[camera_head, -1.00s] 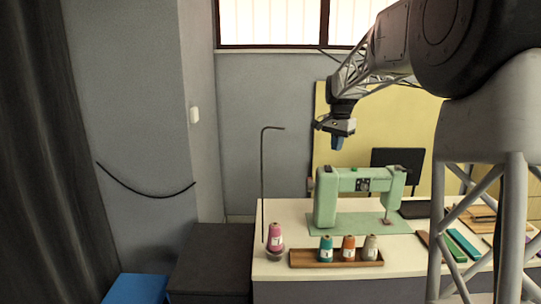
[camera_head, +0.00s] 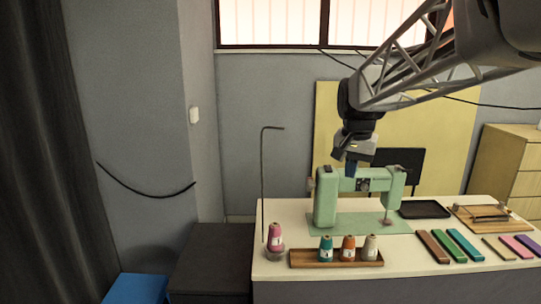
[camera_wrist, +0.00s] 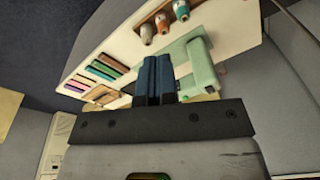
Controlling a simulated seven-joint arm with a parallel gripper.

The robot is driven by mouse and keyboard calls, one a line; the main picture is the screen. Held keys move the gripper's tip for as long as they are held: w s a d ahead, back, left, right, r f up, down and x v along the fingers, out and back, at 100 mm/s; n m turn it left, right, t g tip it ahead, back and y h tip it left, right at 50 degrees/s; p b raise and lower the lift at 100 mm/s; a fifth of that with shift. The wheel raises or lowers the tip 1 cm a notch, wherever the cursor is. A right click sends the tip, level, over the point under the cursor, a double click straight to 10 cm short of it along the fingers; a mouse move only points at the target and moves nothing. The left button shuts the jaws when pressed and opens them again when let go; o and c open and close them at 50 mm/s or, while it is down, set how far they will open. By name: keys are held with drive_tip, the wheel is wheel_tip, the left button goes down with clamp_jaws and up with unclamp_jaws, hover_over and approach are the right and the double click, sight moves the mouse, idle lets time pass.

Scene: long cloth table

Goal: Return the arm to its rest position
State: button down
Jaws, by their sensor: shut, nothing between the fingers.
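My gripper (camera_head: 351,168) hangs from my arm over the back of the table, in front of or above the green sewing machine (camera_head: 325,203) in the head view; the exact depth is unclear. In the wrist view my gripper (camera_wrist: 154,62) shows its two dark blue fingers shut together with nothing between them. The sewing machine also shows in the wrist view (camera_wrist: 201,68), just right of the fingers. A pink thread cone (camera_head: 276,233) stands by a thin upright rod on the table's left. Several thread cones stand on a wooden tray (camera_head: 296,259).
The table (camera_head: 410,267) has several coloured strips (camera_head: 465,244) at right, with a black tray (camera_head: 424,209) and a wooden board (camera_head: 463,216) behind. A black screen (camera_head: 408,158) stands behind the machine. A dark box (camera_head: 210,262) sits left of the table. The space above is open.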

drive_tip(key=s+f+n, duration=0.1)
drive_tip(key=s+f, duration=0.3)
drive_tip(key=s, duration=0.6)
drive_tip(key=s+a+f+n, duration=0.1)
drive_tip(key=s+f, duration=0.3)
drive_tip(key=s, duration=0.7)
drive_tip(key=s+f+n+t, duration=0.1)
drive_tip(key=s+f+n, duration=0.2)
drive_tip(key=s, duration=0.7)
drive_tip(key=shift+s+a+f, duration=0.25)
drive_tip(key=shift+s+f, duration=0.15)
drive_tip(key=shift+f, duration=0.5)
idle(0.8)
